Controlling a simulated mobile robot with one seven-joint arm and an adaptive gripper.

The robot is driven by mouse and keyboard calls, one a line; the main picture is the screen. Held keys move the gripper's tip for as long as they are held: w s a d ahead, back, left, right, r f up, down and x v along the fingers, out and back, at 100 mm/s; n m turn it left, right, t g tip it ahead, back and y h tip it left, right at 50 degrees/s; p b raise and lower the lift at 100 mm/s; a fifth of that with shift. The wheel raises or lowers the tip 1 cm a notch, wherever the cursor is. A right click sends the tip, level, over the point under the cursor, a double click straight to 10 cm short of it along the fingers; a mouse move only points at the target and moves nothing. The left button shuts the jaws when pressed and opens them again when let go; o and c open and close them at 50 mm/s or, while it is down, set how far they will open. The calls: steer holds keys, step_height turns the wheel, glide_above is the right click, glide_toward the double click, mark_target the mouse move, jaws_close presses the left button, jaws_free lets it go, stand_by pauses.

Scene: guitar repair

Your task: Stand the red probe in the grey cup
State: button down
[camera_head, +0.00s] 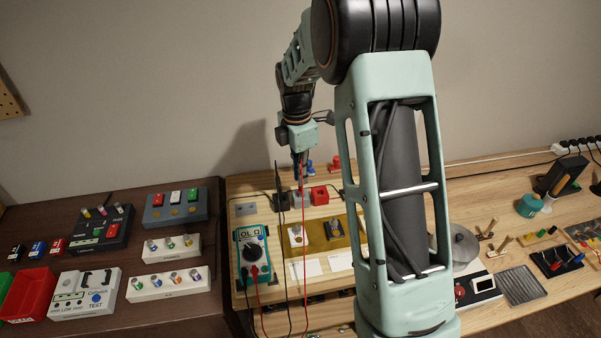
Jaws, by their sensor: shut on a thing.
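The grey cup (300,202) stands at the back of the light wooden bench, between a red holder and a dark holder. My gripper (299,171) hangs pointing down, a little above the grey cup in the picture. It is shut on the red probe (301,184), which shows as a thin red upright line below the fingers. The probe's tip is too small to see, so I cannot tell whether it is inside the cup or above it. A red lead (305,250) runs down from the probe in front of the bench.
A teal multimeter (252,255) stands front left of the cup, with leads. A red holder (320,195) stands close right of it; a dark holder with a black probe (281,196) stands close left. An olive tray (335,238) lies in front. My arm hides the bench's middle.

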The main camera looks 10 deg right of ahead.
steer(key=shift+f+b, duration=0.7)
steer(key=shift+f, duration=0.55)
steer(key=c, duration=2)
jaws_free()
steer(key=shift+o, duration=0.5)
steer(key=o, duration=0.3)
steer(key=shift+r+p, duration=2.6)
steer(key=shift+r, duration=0.95)
